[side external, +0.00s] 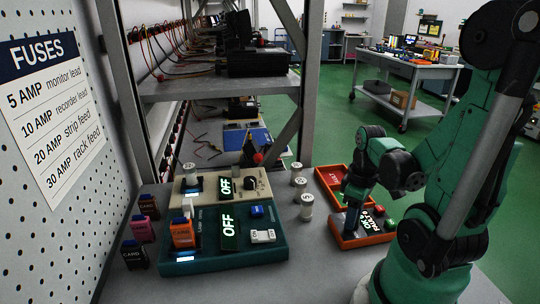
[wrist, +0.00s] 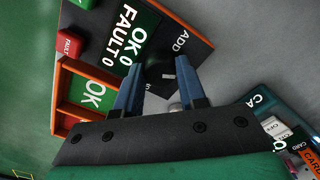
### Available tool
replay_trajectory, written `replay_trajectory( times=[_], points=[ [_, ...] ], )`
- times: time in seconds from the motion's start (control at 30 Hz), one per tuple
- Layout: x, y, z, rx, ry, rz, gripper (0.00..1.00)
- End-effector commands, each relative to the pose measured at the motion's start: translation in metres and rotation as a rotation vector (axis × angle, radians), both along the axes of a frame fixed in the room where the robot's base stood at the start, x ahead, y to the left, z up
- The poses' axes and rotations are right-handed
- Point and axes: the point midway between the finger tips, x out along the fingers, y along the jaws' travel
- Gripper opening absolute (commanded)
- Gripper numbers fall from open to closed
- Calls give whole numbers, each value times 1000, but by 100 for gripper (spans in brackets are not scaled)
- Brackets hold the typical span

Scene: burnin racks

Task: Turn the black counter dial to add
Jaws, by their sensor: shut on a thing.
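The orange-framed counter panel (side external: 372,238) stands on the bench at the right in the side view. In the wrist view, the panel (wrist: 190,28) shows a green display (wrist: 130,38) reading OK 0 and FAULT 0, and the word ADD. The black counter dial (wrist: 158,72) is beside ADD, dark and partly hidden between my blue fingers. My gripper (wrist: 162,68) is shut on the dial. In the side view my gripper (side external: 354,200) reaches down onto the panel and hides the dial.
A red FAULT bin (side external: 327,183) and green OK bin (wrist: 88,93) adjoin the panel. A red button (wrist: 70,44) is on it. Left are a teal OFF station (side external: 270,254), a beige OFF station (side external: 262,186), coloured cards (side external: 134,254) and several pale cylinders (side external: 307,200). A rack post stands behind.

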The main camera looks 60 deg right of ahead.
Motion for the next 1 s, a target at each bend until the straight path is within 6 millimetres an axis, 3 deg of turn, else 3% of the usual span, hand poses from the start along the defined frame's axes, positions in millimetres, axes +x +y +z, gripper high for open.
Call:
replay_trajectory(
  times=[0.63,0.67,0.77,1.0],
  points=[
    [0,0,0,0,0,53,0],
    [0,0,0,0,0,53,41],
    [0,0,0,0,0,53,67],
    [0,0,0,0,0,52,67]
  ],
)
